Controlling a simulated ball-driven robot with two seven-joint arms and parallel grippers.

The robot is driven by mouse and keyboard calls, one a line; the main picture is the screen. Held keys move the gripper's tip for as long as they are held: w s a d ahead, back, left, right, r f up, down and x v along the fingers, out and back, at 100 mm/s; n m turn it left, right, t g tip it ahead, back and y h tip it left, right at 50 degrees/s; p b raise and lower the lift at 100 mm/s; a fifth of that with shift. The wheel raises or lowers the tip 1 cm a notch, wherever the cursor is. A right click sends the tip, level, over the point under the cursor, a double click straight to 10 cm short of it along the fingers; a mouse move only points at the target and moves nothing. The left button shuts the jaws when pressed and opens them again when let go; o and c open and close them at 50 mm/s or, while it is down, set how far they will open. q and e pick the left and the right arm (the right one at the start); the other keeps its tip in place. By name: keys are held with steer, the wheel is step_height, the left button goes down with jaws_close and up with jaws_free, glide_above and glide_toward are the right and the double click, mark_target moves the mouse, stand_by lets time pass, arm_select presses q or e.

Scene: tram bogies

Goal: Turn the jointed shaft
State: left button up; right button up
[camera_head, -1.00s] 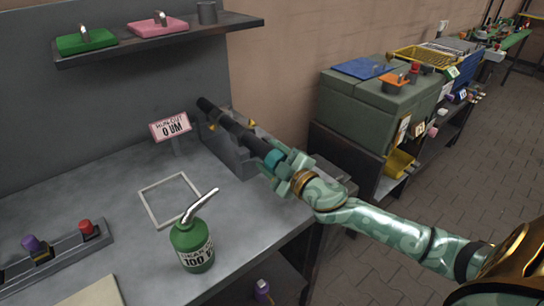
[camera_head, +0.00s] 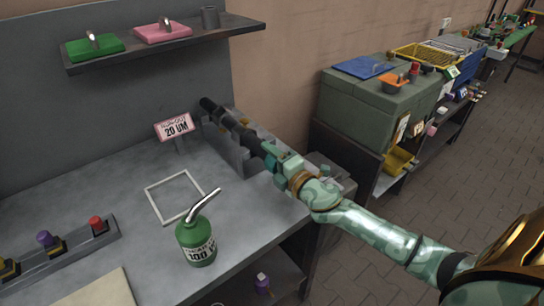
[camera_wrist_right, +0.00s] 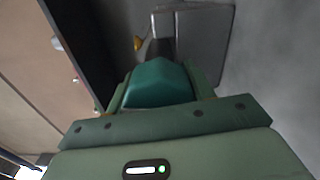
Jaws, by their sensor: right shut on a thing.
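The jointed shaft (camera_head: 232,124) is dark and lies in a grey cradle (camera_head: 222,143) at the back right of the bench, slanting down toward the right. My right gripper (camera_head: 272,156) is shut on its near end. In the right wrist view a teal block-like end (camera_wrist_right: 160,84) sits between the fingers of the right gripper (camera_wrist_right: 162,95). A pink sign (camera_head: 175,127) beside the cradle reads "20 UM", with smaller words above that look like "RUN-OUT". My left gripper is not in view.
A green oil can (camera_head: 196,242) with a bent spout and a white square frame (camera_head: 174,197) are on the bench. A rack with several coloured knobs (camera_head: 60,245) is at left. A shelf (camera_head: 165,44) hangs above. Green cabinets (camera_head: 375,100) stand at right.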

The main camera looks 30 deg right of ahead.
steer(key=shift+f+n, duration=0.15)
steer(key=shift+n, duration=0.45)
steer(key=shift+a+n, duration=0.1)
steer(key=shift+n, duration=0.2)
steer(key=o, duration=1)
steer(key=shift+s, duration=0.15)
steer(key=s, duration=0.5)
steer(key=s+d, duration=0.1)
steer(key=s, duration=1)
steer(key=shift+d+b, duration=0.2)
steer(key=shift+b, duration=0.2)
